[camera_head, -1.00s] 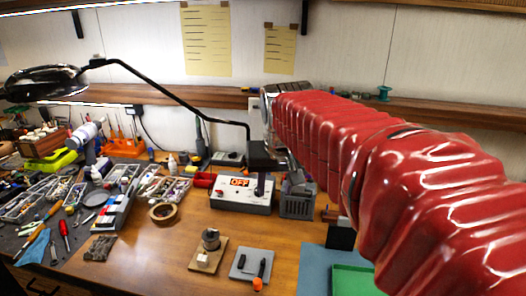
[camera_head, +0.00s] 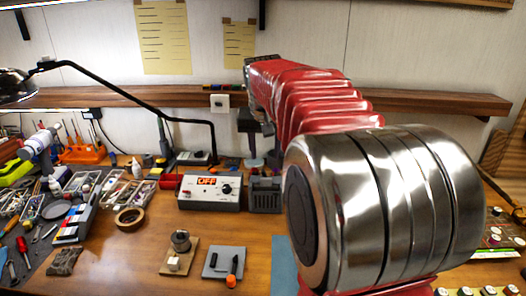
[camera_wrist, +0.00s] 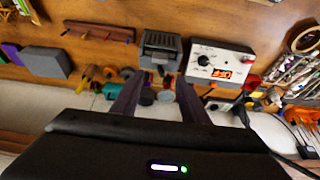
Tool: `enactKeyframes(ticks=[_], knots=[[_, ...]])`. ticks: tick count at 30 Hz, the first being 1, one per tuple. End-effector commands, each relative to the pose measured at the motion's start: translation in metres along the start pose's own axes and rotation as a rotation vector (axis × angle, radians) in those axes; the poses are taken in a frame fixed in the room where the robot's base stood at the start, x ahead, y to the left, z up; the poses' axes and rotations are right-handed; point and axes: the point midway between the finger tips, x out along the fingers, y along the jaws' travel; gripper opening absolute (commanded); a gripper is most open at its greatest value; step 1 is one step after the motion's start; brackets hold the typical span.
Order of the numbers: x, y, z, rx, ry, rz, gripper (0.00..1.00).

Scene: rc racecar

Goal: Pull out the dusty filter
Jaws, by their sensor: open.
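A grey slotted box (camera_head: 265,192) stands on the bench just right of the white control box (camera_head: 210,191), which has a red OFF display. The grey box may house the filter, but I cannot make out a separate dusty filter. In the wrist view, which is turned upside down, the grey box (camera_wrist: 160,48) lies beyond the fingertips, beside the control box (camera_wrist: 221,62). My gripper (camera_wrist: 157,88) is open, with nothing seen between its two dark fingers. In the head view the red-sleeved arm reaches toward the back wall, and its fingers are not clear.
A wooden shelf (camera_head: 400,101) runs along the back wall. A black lamp arm (camera_head: 130,102) arches over the left of the bench. A tape roll (camera_head: 130,218), small parts and tools crowd the left.

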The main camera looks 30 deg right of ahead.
Motion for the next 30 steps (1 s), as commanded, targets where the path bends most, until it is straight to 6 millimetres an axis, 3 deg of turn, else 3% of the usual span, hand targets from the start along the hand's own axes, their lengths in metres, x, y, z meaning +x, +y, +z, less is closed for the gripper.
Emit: enactKeyframes(ticks=[8,30], knots=[[0.021,0.000,0.001,0.000,-0.003,0.001,0.41],[0.122,0.001,0.001,0.001,-0.002,0.001,0.41]])
